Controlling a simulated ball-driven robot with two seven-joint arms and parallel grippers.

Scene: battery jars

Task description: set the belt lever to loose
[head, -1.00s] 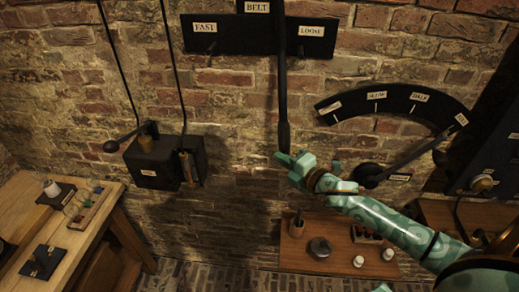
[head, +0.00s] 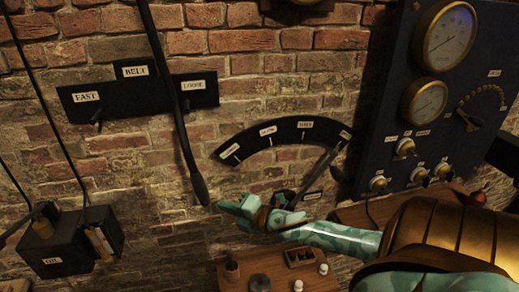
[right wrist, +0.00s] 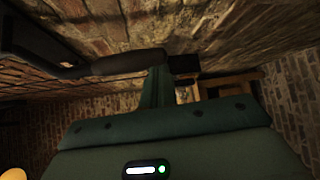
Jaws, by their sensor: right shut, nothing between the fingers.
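The belt lever (head: 177,105) is a long black rod with a thicker handle at its lower end. In the head view it crosses the black plate (head: 153,97) between the BELT label (head: 135,72) and the LOOSE label (head: 193,86), close to LOOSE. The FAST label (head: 87,96) is at the left. My teal right gripper (head: 222,206) is shut and empty, just right of the handle's lower end. In the right wrist view the dark handle (right wrist: 130,63) runs across the tip of my gripper (right wrist: 157,75); I cannot tell whether they touch. My left gripper is not in view.
A curved black scale (head: 283,133) with its own lever (head: 322,172) is on the wall right of my gripper. A dark gauge panel (head: 425,130) stands farther right. A black box (head: 65,245) is at lower left, and a wooden shelf (head: 275,272) is below.

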